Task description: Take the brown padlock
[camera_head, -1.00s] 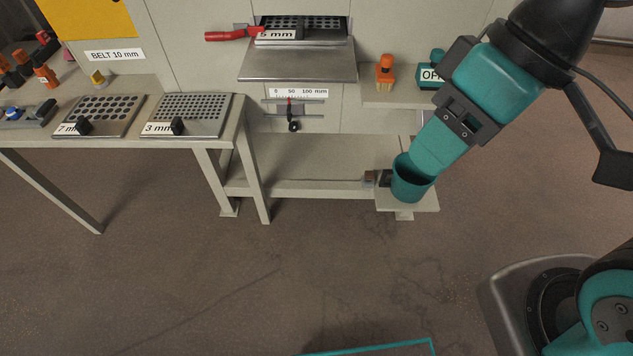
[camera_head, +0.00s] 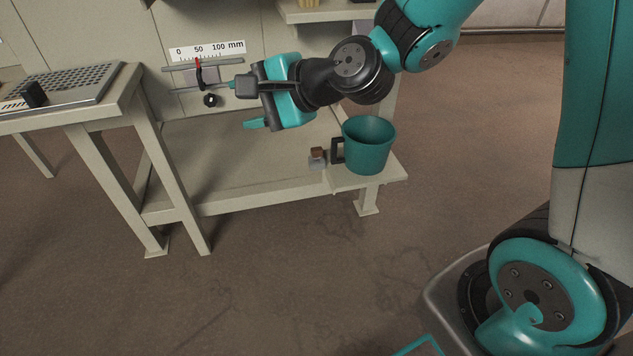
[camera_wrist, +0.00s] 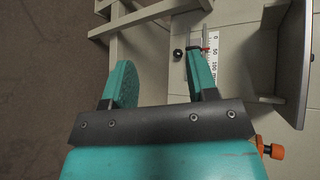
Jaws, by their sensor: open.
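A small brown-topped thing with a grey lower part (camera_head: 317,157) stands at the inner end of the low shelf, left of the teal mug's handle in the head view. It may be the brown padlock, but it is too small to tell. My gripper (camera_head: 243,104) is open and empty, its fingers pointing left in front of the cabinet, above and to the left of that thing. In the wrist view my gripper (camera_wrist: 160,58) shows two spread teal fingers with nothing between them. No padlock shows in the wrist view.
The teal mug (camera_head: 368,146) stands on the shelf end. A scale with rods, a red pointer and a black knob (camera_head: 210,100) is close to my fingertips. A table with a perforated plate (camera_head: 70,86) is at left. The floor in front is clear.

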